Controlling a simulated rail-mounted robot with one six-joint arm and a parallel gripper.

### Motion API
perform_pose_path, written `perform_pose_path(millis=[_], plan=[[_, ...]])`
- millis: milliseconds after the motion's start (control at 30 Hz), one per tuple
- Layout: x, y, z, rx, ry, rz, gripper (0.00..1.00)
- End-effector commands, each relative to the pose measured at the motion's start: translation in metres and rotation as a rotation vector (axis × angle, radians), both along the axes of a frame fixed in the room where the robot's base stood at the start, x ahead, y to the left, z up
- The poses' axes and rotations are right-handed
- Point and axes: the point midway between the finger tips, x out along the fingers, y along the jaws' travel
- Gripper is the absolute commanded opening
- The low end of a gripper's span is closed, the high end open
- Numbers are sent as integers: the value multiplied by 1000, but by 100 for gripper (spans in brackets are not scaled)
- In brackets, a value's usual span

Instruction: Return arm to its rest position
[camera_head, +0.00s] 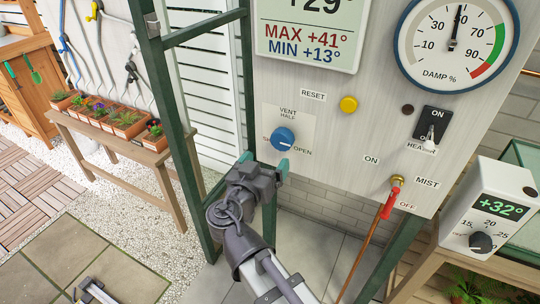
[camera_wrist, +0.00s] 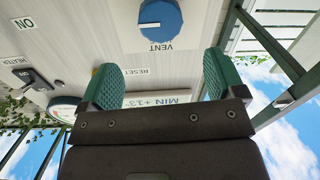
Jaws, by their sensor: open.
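My gripper (camera_head: 263,163) is just below the blue vent knob (camera_head: 283,138) on the control panel (camera_head: 330,120). Its two green-padded fingers are apart with nothing between them. In the wrist view the open fingers (camera_wrist: 162,82) frame bare panel, and the blue knob (camera_wrist: 160,20) lies beyond them, clear of both. My arm comes up from the bottom of the head view.
A green post (camera_head: 170,110) stands left of my gripper. The panel also carries a yellow button (camera_head: 348,104), a heater switch (camera_head: 431,130) and a red mist lever (camera_head: 390,203). A thermostat box (camera_head: 492,212) stands at right. A bench with potted plants (camera_head: 110,120) is at left.

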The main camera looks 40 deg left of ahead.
Motion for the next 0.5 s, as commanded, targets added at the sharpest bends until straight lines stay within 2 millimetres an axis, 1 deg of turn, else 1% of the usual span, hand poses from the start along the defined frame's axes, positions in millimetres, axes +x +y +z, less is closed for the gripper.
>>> perform_pose_path(millis=[333, 433, 467, 500], plan=[[1, 0, 0, -11, -3, 0, 88], [1, -3, -2, -107, -13, -19, 88], [2, -6, -6, -152, 2, -34, 88], [2, -12, -15, -224, 42, -54, 88]])
